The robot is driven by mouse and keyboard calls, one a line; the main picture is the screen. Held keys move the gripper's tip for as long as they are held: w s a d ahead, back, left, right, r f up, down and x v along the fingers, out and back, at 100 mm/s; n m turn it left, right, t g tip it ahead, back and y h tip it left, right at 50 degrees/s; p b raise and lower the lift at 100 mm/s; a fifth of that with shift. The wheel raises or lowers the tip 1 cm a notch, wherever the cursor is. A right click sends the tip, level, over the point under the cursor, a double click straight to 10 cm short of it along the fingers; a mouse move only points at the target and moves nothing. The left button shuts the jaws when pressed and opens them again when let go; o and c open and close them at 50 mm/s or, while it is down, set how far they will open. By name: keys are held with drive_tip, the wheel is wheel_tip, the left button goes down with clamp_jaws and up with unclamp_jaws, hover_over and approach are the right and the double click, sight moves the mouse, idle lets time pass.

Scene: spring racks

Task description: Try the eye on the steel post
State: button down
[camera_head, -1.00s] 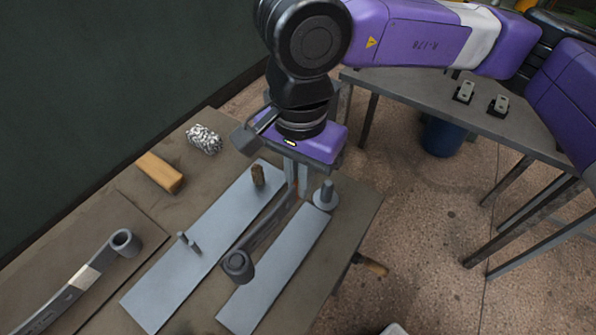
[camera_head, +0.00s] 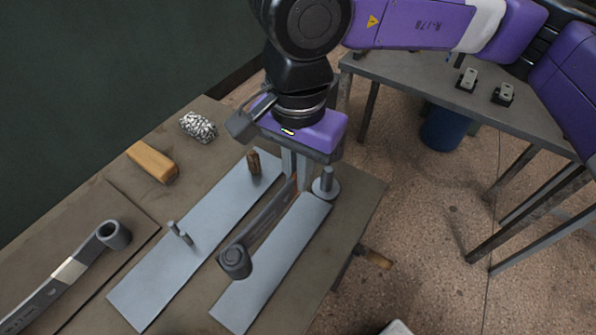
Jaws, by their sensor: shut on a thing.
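My gripper (camera_head: 296,172) is shut on a dark spring leaf (camera_head: 268,222) and points down over the bench. The leaf slants toward the lower left. The rolled eye (camera_head: 235,262) at its near end appears above the gap between two pale steel plates; its exact height is unclear. The steel post (camera_head: 327,181) stands upright on a round collar at the far end of the right plate, just right of my fingers. The near eye is well apart from it. The leaf's far end is hidden by the fingers.
Another leaf (camera_head: 62,275) with an open eye lies at left. A wooden block (camera_head: 152,162) and crumpled metallic wad (camera_head: 198,127) lie behind. A second table (camera_head: 430,85) stands back right.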

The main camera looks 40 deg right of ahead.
drive_tip(key=shift+f+b, duration=1.65)
drive_tip(key=shift+b, duration=1.45)
idle(0.9)
drive_tip(key=shift+f+b, duration=3.15)
drive_tip(key=shift+b, duration=0.45)
idle(0.4)
